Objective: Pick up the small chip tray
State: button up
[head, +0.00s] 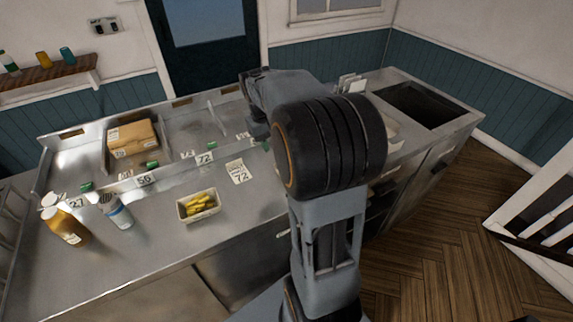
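A small pale chip tray (183,212) stands upright on the steel counter, left of the middle of the head view. It holds several yellow chips (201,203). My arm rises right of the tray and bends toward the back of the counter. The far end of my arm, with my gripper (259,126), is partly hidden behind my own large dark joint. I cannot make out the fingers or whether they hold anything. That end is behind and to the right of the tray, apart from it.
Sauce bottles (65,226) and a white-blue container (117,213) stand left of the tray. A brown box (132,138) sits in the rear trough. Bare counter lies in front of the tray. A dark basin (420,104) is at right.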

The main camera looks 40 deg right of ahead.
jog(key=f, duration=0.7)
jog(key=shift+s+d, duration=0.1)
jog(key=shift+d, duration=0.2)
jog(key=shift+s+d+f+p, duration=0.15)
jog(key=shift+f+p, duration=0.3)
jog(key=shift+f, duration=0.9)
jog(key=shift+d+f+p, duration=0.2)
jog(key=shift+f+p, duration=0.2)
jog(key=shift+f, duration=0.95)
grip_shut()
